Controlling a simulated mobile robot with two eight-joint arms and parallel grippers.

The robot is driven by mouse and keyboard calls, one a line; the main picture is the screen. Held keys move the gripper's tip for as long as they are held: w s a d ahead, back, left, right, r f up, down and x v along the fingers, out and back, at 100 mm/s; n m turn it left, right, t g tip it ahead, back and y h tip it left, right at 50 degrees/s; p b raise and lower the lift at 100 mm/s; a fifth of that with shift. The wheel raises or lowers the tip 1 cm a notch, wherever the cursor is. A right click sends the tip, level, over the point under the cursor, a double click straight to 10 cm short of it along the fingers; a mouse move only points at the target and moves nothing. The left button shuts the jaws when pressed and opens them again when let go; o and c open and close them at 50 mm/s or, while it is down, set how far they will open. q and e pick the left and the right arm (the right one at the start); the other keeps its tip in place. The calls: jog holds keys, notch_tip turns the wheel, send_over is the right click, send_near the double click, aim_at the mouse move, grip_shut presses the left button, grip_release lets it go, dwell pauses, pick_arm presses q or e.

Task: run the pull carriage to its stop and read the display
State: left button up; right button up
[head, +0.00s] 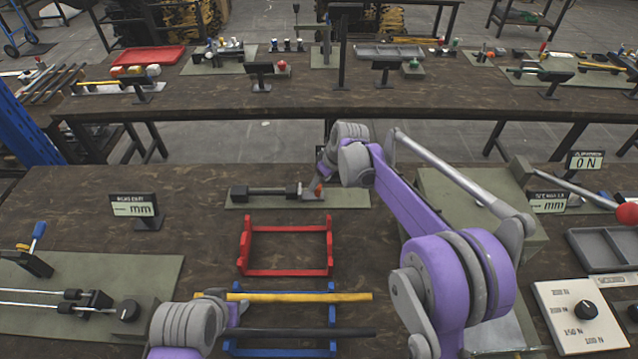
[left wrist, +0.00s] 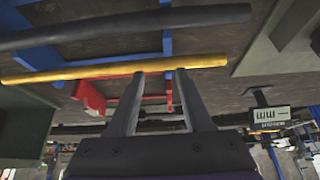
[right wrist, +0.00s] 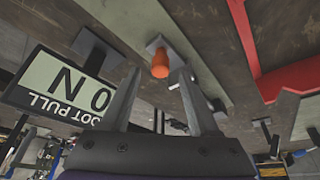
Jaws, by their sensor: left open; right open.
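A bench fixture with a grey rod, dark blocks (head: 292,189) and an orange knob (head: 318,189) at its right end stands on a green mat. It looks like the pull carriage. My right gripper (head: 322,175) is open at the knob; in the right wrist view the orange knob (right wrist: 160,66) appears between and beyond the fingertips (right wrist: 157,88). Contact cannot be told. My left gripper (left wrist: 160,75) is open near the yellow rod (left wrist: 110,69).
A red frame (head: 287,273) and a blue frame (head: 332,318) stand mid-bench, with the yellow rod and a black rod across the blue one. Displays marked mm stand at left (head: 135,205) and right (head: 548,202). A dial panel (head: 583,313) lies front right.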

jog(key=shift+x, duration=1.15)
grip_shut()
